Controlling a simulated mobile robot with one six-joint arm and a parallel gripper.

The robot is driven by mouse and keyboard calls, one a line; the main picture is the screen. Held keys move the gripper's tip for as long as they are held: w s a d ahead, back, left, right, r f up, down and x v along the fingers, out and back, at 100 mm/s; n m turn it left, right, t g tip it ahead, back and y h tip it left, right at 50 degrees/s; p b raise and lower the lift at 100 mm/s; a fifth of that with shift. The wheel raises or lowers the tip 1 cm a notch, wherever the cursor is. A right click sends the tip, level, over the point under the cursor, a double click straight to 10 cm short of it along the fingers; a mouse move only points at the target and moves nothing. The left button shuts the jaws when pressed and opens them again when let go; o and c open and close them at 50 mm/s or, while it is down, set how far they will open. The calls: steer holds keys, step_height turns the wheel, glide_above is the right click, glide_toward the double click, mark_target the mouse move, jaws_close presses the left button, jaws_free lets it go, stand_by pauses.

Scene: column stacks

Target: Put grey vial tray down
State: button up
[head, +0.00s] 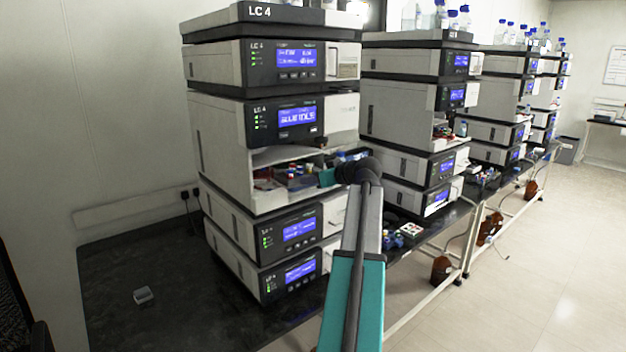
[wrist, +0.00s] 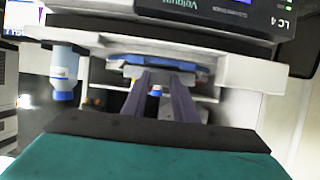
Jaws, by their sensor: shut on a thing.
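The grey vial tray (head: 298,183) is inside the open bay of the LC 4 stack in the head view, with several small coloured vial caps on it. My gripper (head: 324,178) reaches into this bay from the right and is shut on the tray. In the wrist view, my gripper's two dark fingers (wrist: 163,92) point into the bay, with a blue-and-grey edge (wrist: 155,63) beyond them and a small white-and-blue vial between them. The tray's underside and its contact with the bay floor are hidden.
The LC 4 stack (head: 262,165) has housing above and below the bay. My arm crosses the front of the bench. The dark bench top (head: 170,270) at left is mostly clear, with one small grey object (head: 143,295).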

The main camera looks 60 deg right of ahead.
steer(key=shift+f, duration=0.35)
steer(key=o, duration=1.1)
steer(key=b+v, duration=0.3)
steer(key=v, duration=0.9)
steer(key=shift+r, duration=0.1)
